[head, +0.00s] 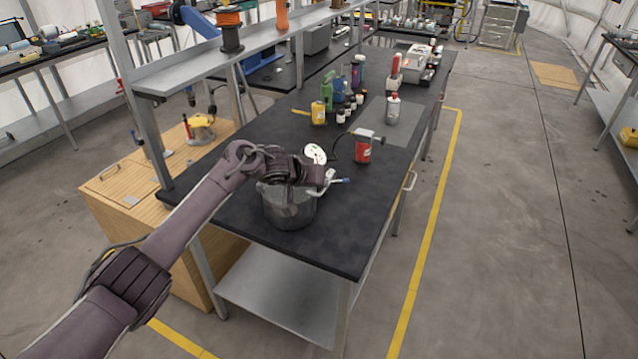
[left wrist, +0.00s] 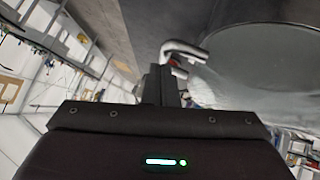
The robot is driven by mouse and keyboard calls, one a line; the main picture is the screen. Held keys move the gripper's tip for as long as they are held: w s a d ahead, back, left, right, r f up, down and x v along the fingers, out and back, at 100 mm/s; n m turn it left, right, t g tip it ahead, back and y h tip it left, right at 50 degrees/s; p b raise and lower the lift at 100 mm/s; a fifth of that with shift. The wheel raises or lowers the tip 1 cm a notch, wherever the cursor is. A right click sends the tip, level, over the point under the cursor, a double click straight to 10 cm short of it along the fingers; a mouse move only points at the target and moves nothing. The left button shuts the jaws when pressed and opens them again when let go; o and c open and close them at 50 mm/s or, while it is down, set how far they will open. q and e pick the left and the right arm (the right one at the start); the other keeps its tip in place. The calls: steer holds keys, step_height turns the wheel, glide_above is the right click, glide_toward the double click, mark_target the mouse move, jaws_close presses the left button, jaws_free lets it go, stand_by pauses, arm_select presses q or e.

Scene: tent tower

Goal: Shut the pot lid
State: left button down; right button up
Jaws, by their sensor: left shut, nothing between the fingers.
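The steel pot (head: 290,210) stands on the near end of the black workbench. My left arm reaches over it from the left and hides much of its top. My left gripper (head: 322,182) is shut and empty at the pot's upper right side. In the left wrist view the gripper (left wrist: 168,82) is beside a bent metal handle (left wrist: 183,50) and a large round grey surface with a thin rim (left wrist: 265,60), which looks like the lid. From the head view I cannot tell how far the lid is open. My right gripper is not in view.
A red bottle-like tool (head: 363,148) stands behind the pot on the right. A white spotted piece (head: 316,153) shows just behind my wrist. The black workbench (head: 345,215) is bare right of the pot.

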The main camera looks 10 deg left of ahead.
arm_select(q)
steer(key=shift+s+f, duration=0.15)
steer(key=shift+f, duration=0.25)
